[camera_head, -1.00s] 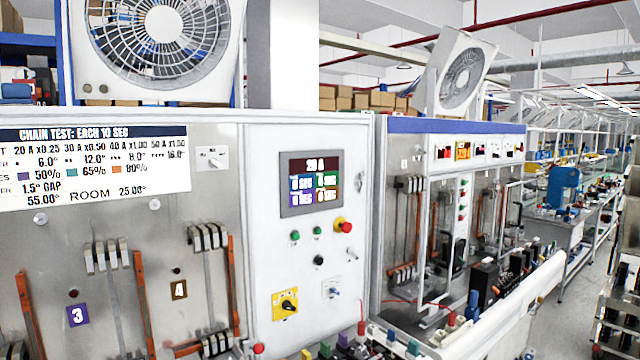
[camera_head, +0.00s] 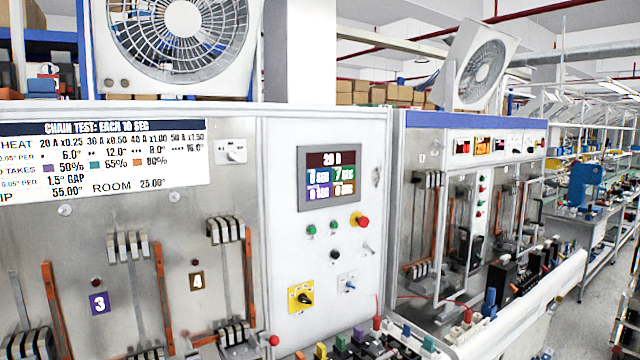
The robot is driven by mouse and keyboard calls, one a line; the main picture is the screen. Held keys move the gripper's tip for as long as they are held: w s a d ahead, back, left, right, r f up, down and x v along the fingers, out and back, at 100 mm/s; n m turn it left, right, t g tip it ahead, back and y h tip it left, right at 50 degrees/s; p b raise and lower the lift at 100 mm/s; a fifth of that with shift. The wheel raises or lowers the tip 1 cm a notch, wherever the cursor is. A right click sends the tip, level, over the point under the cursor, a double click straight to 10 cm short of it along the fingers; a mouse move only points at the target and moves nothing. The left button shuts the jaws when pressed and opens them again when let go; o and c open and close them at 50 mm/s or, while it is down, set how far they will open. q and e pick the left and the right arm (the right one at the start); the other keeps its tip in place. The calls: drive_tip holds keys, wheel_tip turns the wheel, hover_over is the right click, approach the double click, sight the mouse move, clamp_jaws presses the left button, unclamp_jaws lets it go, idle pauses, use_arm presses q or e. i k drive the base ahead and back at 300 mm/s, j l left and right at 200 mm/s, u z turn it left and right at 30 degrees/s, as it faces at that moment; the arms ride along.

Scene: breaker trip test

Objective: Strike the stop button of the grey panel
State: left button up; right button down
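The grey panel (camera_head: 280,204) stands in front of me, with a pale control section on its right side. A red mushroom-shaped button (camera_head: 362,221) on a yellow base, which looks like the stop button, sits below the right edge of the small screen (camera_head: 329,177). Two green buttons (camera_head: 311,230) and a black knob (camera_head: 335,254) are to its left and below. Nothing covers the red button. Neither of my grippers shows in the head view.
A yellow rotary switch (camera_head: 301,297) and a small blue-tipped switch (camera_head: 348,284) are low on the control section. Colored terminals (camera_head: 340,343) line the bench below. Another panel (camera_head: 470,200) stands to the right, with an aisle (camera_head: 592,325) beyond it.

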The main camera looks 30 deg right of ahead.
sight(363, 221)
drive_tip(key=z, duration=1.25)
